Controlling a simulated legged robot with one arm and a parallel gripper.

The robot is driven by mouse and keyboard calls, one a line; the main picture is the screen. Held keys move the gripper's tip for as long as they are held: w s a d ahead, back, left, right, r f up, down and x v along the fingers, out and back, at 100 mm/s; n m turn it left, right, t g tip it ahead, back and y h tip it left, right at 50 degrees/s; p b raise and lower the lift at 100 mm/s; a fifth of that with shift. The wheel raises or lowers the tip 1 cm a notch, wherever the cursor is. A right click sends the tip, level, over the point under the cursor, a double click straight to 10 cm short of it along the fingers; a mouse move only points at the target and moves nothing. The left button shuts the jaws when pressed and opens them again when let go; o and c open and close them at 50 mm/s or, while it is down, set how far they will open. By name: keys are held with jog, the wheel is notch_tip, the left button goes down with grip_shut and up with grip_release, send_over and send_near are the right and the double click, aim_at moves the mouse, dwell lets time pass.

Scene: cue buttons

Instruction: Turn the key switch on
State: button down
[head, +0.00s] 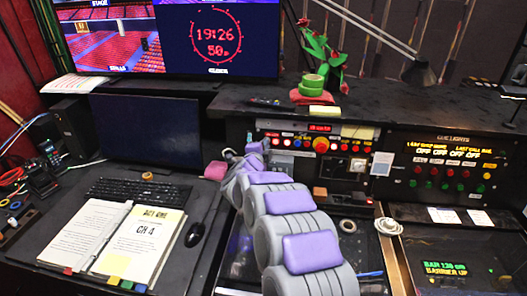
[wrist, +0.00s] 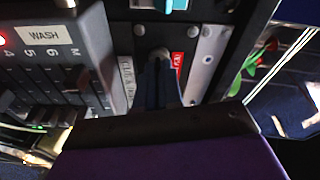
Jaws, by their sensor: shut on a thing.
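The key switch (wrist: 159,54) shows as a small grey rounded part on the panel in the wrist view, between a pale label strip on its left and a red label (wrist: 178,62) on its right. My gripper (wrist: 161,90) reaches up to it with dark, narrow fingers. The fingers are shut on the key switch and cover most of it, so its turned position cannot be told. In the head view my gripper (head: 256,147) is at the left part of the console front, and my arm hides the key switch there.
A row of sliders (wrist: 60,80) lies left of the fingers in the wrist view. The console (head: 330,150) carries buttons and a large red knob (head: 321,145). A monitor (head: 146,130), keyboard (head: 138,190), mouse (head: 196,234) and open script (head: 135,240) fill the left desk.

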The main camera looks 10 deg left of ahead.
jog(key=shift+f+m+g+b, duration=0.3)
jog(key=shift+m+b, duration=0.25)
jog(key=shift+m, duration=0.65)
jog(key=c, duration=1.3)
grip_release()
jog(key=shift+r, duration=0.15)
jog(key=shift+s, duration=0.15)
jog(key=p+v, duration=0.2)
jog(key=v, duration=1.5)
